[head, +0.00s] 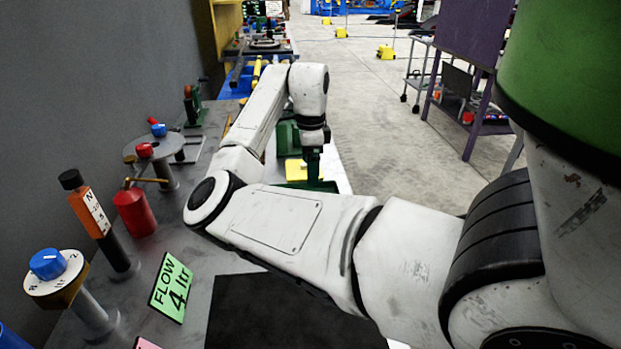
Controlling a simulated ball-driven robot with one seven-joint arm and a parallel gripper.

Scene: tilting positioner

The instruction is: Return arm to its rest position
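My white arm reaches from the lower right across the grey bench (150,262) and bends at the elbow toward the far end. Its wrist points down at the upper middle, over a green device (288,140) with a yellow block (297,170) beside it. My gripper (312,172) is at the lower end of the dark wrist part, close to the green device. Its fingers are too small and dark to tell open from shut. I cannot tell whether it touches anything.
On the left of the bench stand a blue knob (47,263) on a post, an orange cylinder (85,212), a red can (134,212) and a red-knobbed post (145,150). A green "FLOW 4 ltr" card (171,287) stands in front.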

